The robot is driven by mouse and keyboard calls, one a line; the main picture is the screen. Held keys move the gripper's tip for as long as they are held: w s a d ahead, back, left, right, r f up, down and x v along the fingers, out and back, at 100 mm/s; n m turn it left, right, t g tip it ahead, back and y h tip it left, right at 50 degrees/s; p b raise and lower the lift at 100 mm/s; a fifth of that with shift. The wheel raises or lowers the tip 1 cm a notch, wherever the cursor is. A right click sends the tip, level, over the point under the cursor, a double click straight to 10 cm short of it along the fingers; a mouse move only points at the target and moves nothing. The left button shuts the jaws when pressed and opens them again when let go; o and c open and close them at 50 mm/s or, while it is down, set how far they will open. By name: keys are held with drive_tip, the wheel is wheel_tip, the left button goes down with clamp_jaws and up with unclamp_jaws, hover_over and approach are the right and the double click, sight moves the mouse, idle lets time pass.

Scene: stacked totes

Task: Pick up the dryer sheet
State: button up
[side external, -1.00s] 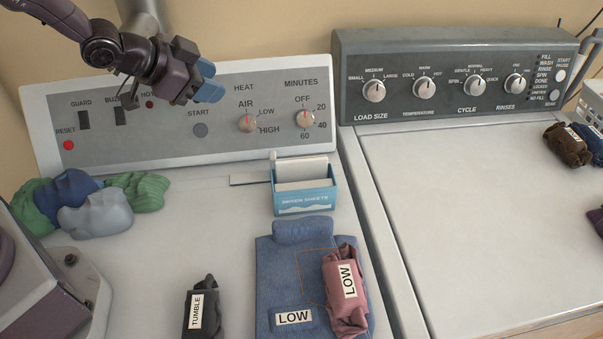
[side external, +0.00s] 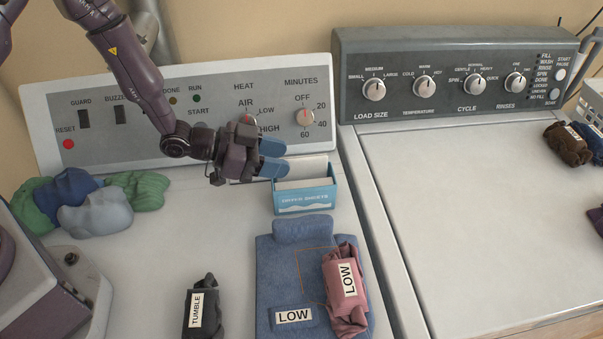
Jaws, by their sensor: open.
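The dryer sheets (side external: 305,184) stand as a pale stack inside an open blue box (side external: 304,202) on the dryer top, at the middle of the side view. My gripper (side external: 273,157) is open, with blue fingertips, just above and to the left of the box. One fingertip overlaps the box's raised flap and left corner in the picture. I cannot tell whether it touches them. Nothing shows between the fingers.
A blue folded garment (side external: 283,277) and a pink bundle (side external: 346,290), both labelled LOW, lie in front of the box. A dark TUMBLE bundle (side external: 204,307) lies front left. Green, blue and grey cloths (side external: 95,212) lie far left. The washer lid (side external: 480,210) is mostly clear.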

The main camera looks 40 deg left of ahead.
drive_tip(key=shift+x, duration=0.8)
clamp_jaws()
drive_tip(key=shift+r, duration=0.1)
